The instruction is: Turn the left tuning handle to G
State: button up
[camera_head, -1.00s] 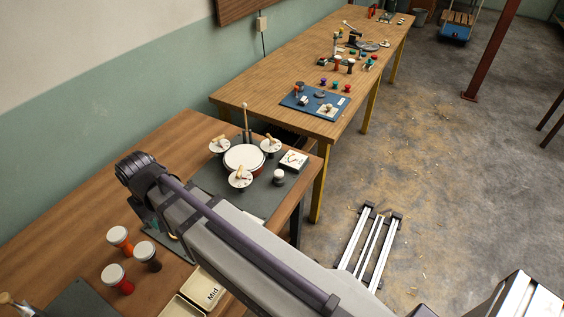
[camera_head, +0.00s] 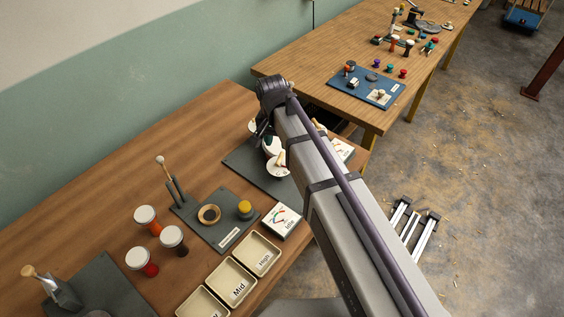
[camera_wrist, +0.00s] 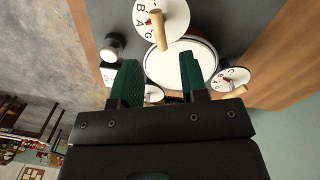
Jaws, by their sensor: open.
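In the wrist view, a drum with a pale round head (camera_wrist: 181,66) lies beyond my gripper (camera_wrist: 164,68). White lettered dials with wooden handles surround it: one at the top (camera_wrist: 162,20), one at the right (camera_wrist: 234,78), and one low (camera_wrist: 152,92), mostly hidden by my gripper. The top dial shows B, A and G; the right dial's letters are small, with C legible and a red mark beside its handle. My green fingers are apart, with nothing held. In the head view, my arm hides most of the drum; the front dial (camera_head: 279,167) shows partly.
A dark mat (camera_head: 250,165) lies under the drum. In the wrist view, a black knob with a white top (camera_wrist: 109,46) stands left of the drum.

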aim_at(279, 158)
jog(key=f+b, duration=0.2)
jog(key=f, duration=0.1)
jog(key=f+b, duration=0.5)
jog(key=shift+d+f, duration=0.25)
jog(key=shift+f, duration=0.15)
jog(key=shift+r, duration=0.1)
grip_shut()
